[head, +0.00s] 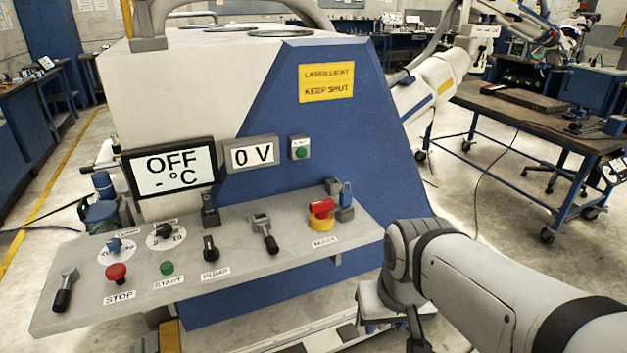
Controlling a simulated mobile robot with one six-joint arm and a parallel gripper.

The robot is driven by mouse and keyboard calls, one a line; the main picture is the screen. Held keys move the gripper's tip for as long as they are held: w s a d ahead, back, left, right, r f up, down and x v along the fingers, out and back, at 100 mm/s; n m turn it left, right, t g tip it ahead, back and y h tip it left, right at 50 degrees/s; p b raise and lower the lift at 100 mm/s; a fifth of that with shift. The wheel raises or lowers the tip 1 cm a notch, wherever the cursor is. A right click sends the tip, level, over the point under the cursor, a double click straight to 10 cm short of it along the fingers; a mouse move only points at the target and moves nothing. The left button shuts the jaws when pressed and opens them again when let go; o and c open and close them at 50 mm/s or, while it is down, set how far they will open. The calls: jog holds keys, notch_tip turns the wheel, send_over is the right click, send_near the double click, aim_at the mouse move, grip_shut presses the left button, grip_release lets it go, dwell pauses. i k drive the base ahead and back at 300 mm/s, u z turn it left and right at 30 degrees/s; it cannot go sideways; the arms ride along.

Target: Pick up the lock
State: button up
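A small blue piece (346,194) stands in a grey holder at the right end of the control panel, and it looks like the lock. It is upright, just behind and right of the red-and-yellow main switch (321,213). Its details are too small to make out. My grey arm comes in from the lower right and bends down in front of the panel's right end. My gripper's fingers do not show. The arm is apart from the blue piece, lower and to the right of it.
The grey panel (100,318) carries a red stop button (116,272), a green start button (167,268) and several levers. Behind it stands a white and blue machine (310,130) with a display reading OFF (172,166). A workbench (520,108) stands at the right.

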aim_at(345, 195)
jog(key=z, duration=0.05)
jog(key=i, duration=1)
jog(key=u, duration=0.05)
